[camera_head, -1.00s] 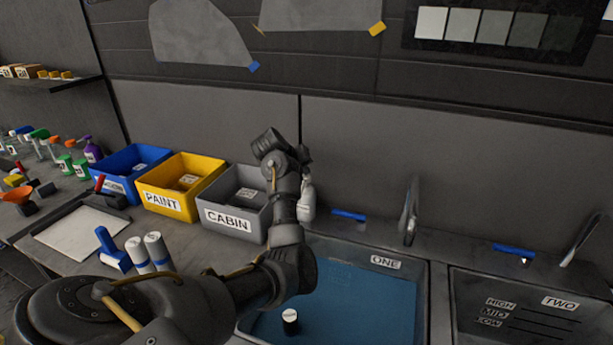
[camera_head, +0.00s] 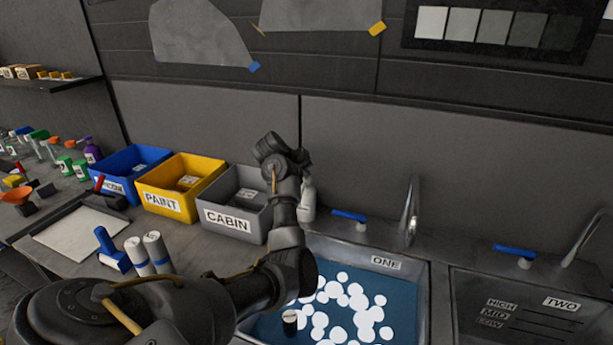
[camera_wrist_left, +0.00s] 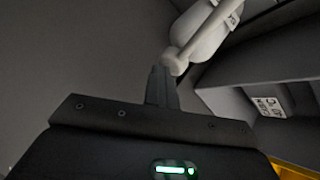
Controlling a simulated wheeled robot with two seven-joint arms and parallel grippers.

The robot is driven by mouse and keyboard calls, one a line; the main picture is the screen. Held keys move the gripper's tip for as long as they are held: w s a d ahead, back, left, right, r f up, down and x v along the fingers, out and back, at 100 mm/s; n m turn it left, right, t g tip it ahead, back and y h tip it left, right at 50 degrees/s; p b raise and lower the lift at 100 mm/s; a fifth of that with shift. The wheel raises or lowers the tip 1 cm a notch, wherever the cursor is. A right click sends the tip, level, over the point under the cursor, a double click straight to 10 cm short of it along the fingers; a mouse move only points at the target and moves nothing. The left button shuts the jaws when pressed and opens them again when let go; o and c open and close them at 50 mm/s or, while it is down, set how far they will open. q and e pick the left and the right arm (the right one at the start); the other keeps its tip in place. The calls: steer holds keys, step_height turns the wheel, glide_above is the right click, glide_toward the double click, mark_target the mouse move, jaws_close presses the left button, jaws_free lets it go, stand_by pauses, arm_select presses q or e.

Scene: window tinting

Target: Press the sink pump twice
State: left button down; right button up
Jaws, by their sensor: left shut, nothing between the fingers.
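The sink pump is a pale bottle (camera_head: 307,203) standing behind sink ONE, next to the grey bin; my arm partly hides it. In the left wrist view the white pump bottle (camera_wrist_left: 205,38) appears tilted at the top, with its pump head (camera_wrist_left: 175,62) close by my fingertips. My left gripper (camera_wrist_left: 161,75) is shut and empty, its tips right beside the pump head; I cannot tell whether they touch. In the head view, my left gripper (camera_head: 299,158) is over the bottle. White foam blobs (camera_head: 357,301) lie in sink ONE (camera_head: 405,320). My right gripper is not in view.
Blue (camera_head: 128,160), yellow (camera_head: 185,180) and grey bins (camera_head: 240,210) stand left of the pump. A faucet (camera_head: 410,212) and a blue-handled lever (camera_head: 349,215) are to its right. A black capped item (camera_head: 289,322) is in sink ONE. Sink TWO (camera_head: 520,312) is empty.

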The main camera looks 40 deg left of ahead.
arm_select(q)
steer(key=shift+f, duration=0.1)
steer(key=shift+w+r+p, duration=0.1)
steer(key=shift+r+p, duration=1.05)
steer(key=shift+r, duration=0.15)
steer(key=shift+r, duration=0.1)
steer(key=shift+r, duration=0.2)
step_height(320, 180, up, 4)
steer(key=p, duration=0.4)
steer(key=shift+r+p, duration=0.25)
steer(key=shift+p, duration=0.05)
stand_by(1.6)
